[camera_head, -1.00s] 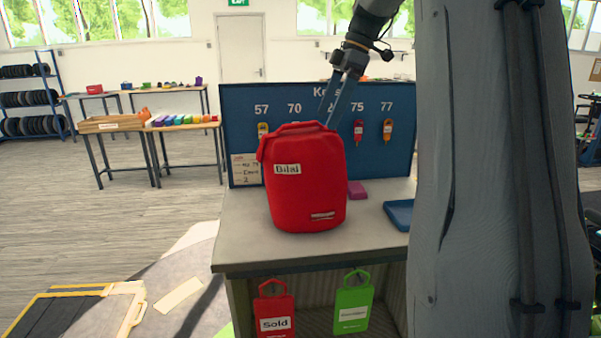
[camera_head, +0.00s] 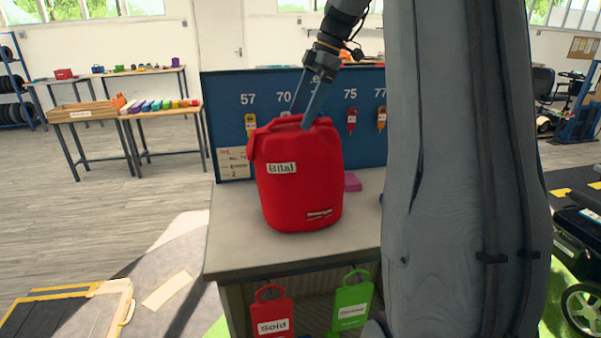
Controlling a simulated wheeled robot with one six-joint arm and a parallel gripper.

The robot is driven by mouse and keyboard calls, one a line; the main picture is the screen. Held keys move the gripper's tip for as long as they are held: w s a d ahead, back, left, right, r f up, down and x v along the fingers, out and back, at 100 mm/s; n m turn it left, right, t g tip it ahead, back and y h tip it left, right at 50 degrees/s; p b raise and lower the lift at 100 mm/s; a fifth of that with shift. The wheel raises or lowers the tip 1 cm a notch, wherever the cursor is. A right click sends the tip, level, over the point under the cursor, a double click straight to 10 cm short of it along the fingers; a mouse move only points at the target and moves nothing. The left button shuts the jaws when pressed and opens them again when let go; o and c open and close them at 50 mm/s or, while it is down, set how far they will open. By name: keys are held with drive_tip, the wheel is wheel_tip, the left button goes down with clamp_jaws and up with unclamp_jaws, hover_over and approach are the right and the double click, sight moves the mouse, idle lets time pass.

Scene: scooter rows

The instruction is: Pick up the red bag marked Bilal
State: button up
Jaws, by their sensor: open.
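The red bag (camera_head: 300,190) marked Bilal stands upright on the grey counter (camera_head: 228,240). Its white name label (camera_head: 282,168) faces me. A loop handle lies across its top. My gripper (camera_head: 306,120) comes down from above with its two long fingers apart, open. The fingertips are at the top of the bag, by the handle. I cannot tell whether they touch it or straddle the handle.
A blue key board (camera_head: 228,100) with numbered hooks and tags stands behind the bag. A pink block (camera_head: 352,182) lies right of it. A red Sold tag (camera_head: 271,313) and a green tag (camera_head: 351,302) hang below the counter. My arm column hides the counter's right side.

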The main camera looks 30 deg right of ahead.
drive_tip(key=shift+x, duration=1.2)
drive_tip(key=c, duration=1.5)
